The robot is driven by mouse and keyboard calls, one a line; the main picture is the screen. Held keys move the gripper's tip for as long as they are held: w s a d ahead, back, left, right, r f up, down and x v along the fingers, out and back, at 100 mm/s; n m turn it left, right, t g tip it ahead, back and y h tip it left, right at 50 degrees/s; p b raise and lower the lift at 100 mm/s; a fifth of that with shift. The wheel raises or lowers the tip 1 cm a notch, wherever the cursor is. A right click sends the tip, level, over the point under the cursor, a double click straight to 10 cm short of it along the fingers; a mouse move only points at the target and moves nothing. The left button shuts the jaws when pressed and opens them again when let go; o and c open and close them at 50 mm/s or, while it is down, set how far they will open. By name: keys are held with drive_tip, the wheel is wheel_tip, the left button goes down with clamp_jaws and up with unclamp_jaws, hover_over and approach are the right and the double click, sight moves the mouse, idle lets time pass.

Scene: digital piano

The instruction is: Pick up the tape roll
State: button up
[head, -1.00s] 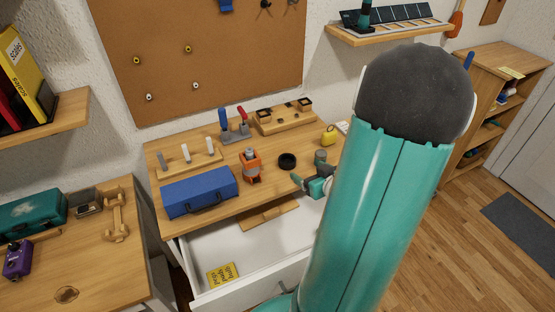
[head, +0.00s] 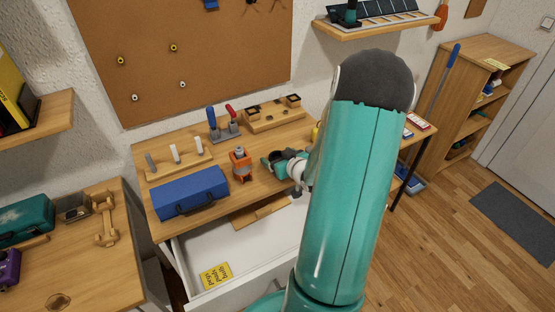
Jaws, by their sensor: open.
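The tape roll, a small black ring on the wooden workbench in the earlier head view, is not clearly visible now. My gripper (head: 271,162) covers the spot where it lay, just right of the orange tool (head: 240,164). My gripper is teal and dark, low over the bench top, with its jaws open. I cannot tell whether the tape roll is between the fingers. My large teal arm link hides the right part of the bench.
A blue toolbox (head: 189,191) sits at the bench's front left. Screwdrivers in a stand (head: 223,127) and a wooden block (head: 272,114) are at the back. An open white drawer (head: 235,253) juts out below. A yellow item (head: 315,131) is partly hidden by my arm.

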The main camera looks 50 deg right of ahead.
drive_tip(key=shift+w+d+f, duration=0.15)
drive_tip(key=shift+w, duration=0.3)
drive_tip(key=shift+c, duration=0.2)
drive_tip(key=c, duration=1)
drive_tip(key=shift+c, duration=0.2)
